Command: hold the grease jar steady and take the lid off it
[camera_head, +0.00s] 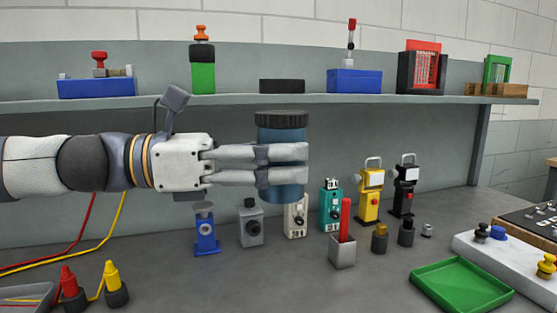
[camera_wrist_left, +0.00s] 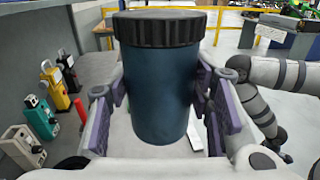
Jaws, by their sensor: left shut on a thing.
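The grease jar (camera_head: 283,134) is a dark blue cylinder with a ridged black lid (camera_head: 282,117) seated on top. My left gripper (camera_head: 303,165) comes in from the left and is shut on the jar's body below the lid. The jar is upright and appears held above the bench. The left wrist view shows the jar (camera_wrist_left: 158,90) between the purple-padded fingers, with the lid (camera_wrist_left: 160,28) clear of them. The fingers hide part of the jar's side.
Behind the jar, a shelf (camera_head: 230,99) carries several fixtures and a black block (camera_head: 282,86). Several small devices, including a blue one (camera_head: 206,232) and a yellow one (camera_head: 370,193), stand on the bench below. A green tray (camera_head: 461,285) lies at right. The front middle of the bench is clear.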

